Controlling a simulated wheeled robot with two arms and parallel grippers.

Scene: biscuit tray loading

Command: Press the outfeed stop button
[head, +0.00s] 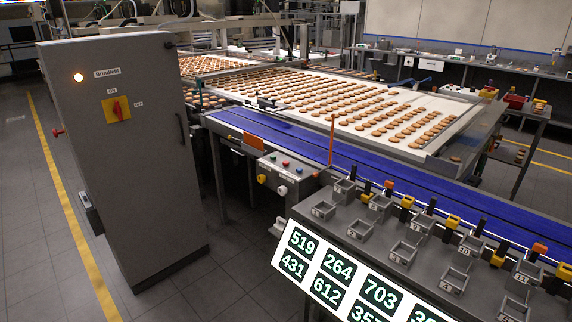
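A grey control box (272,172) sits at the near edge of the blue conveyor, left of the row of small bins. Its sloped top has small green, red and blue buttons; the red button (285,164) is in the middle. Its front face has a yellow knob (262,179) and a pale button with a reddish part (282,190). The labels are too small to read, so I cannot tell which one is the outfeed stop button. Neither of my grippers shows in the head view.
A tall grey cabinet (118,160) with a lit lamp and red-yellow switch stands at left. A blue conveyor (400,180) runs in front of a belt of biscuits (350,105). Metal bins and a number display (345,285) stand front right. Floor between cabinet and display is clear.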

